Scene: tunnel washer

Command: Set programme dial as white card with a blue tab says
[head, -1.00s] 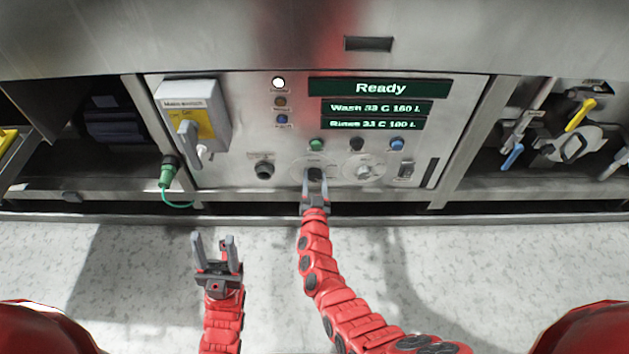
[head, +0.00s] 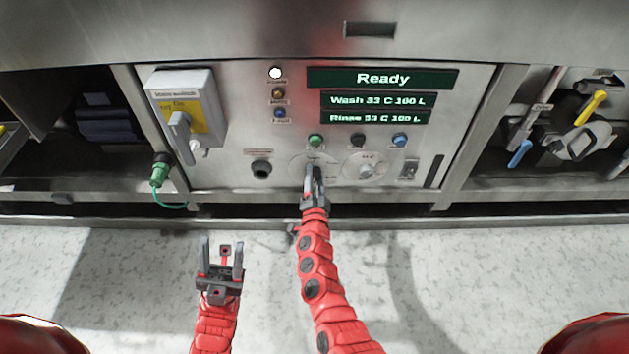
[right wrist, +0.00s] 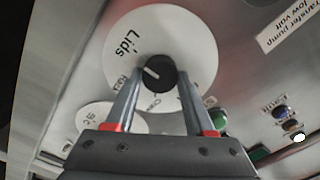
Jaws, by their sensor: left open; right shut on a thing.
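The programme dial is a white disc (head: 299,161) with a black knob at its centre, on the steel panel. In the right wrist view the disc (right wrist: 190,35) reads "Lids" at one part; other words are partly covered. The knob (right wrist: 159,75) has a white line pointing up-left in that view, roughly toward "Lids". My right gripper (head: 314,176) is shut on the knob, one finger on each side. My left gripper (head: 222,246) is open and empty, low in front of the panel. No white card with a blue tab shows in these frames.
A second dial (head: 364,168) is close on the right. Green (head: 316,141), black (head: 358,140) and blue (head: 399,140) buttons sit above. The display (head: 383,78) reads "Ready". A main isolator (head: 184,105) and green plug (head: 159,171) are on the left. The floor in front is clear.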

